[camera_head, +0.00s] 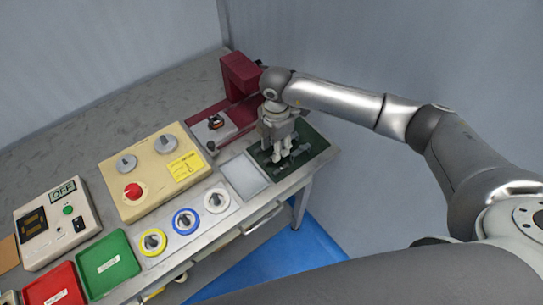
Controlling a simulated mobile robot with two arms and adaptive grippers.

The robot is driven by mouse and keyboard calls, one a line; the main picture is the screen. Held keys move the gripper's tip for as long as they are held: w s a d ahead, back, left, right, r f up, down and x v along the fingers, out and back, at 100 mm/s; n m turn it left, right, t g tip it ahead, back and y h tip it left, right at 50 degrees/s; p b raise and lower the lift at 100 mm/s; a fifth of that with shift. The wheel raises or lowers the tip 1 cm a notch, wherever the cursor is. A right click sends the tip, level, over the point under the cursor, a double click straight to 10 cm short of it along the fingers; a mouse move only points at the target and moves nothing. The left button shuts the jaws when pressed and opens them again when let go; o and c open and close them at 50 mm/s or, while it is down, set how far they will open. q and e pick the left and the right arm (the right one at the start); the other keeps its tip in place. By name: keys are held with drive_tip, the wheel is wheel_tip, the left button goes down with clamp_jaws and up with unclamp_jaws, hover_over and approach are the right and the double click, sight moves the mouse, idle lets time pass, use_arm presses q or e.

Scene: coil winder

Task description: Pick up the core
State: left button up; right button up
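My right gripper (283,152) points down over a dark green mat (314,138) at the right end of the bench. Its fingers are low, close to the mat, and too small to show whether they are open or shut. Small grey parts (303,148) lie on the mat beside the fingers. I cannot tell whether one of them is the core, and the gripper hides part of the mat. My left gripper is not in view.
A dark red machine (238,72) stands behind the gripper, with a small light block (213,130) on its base. A grey plate (243,175), three spools (185,220), a beige control box (150,185), a meter (55,225) and green (108,262) and red (52,288) trays lie left.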

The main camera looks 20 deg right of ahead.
sight(271, 159)
drive_tip(key=shift+w+a+f+p, duration=0.15)
drive_tip(key=shift+f+p, duration=0.15)
drive_tip(key=shift+f, duration=0.8)
drive_tip(key=shift+w+a+f+p, duration=0.15)
drive_tip(key=shift+f+p, duration=0.15)
drive_tip(key=shift+f, duration=0.75)
drive_tip(key=shift+s, duration=0.1)
clamp_jaws()
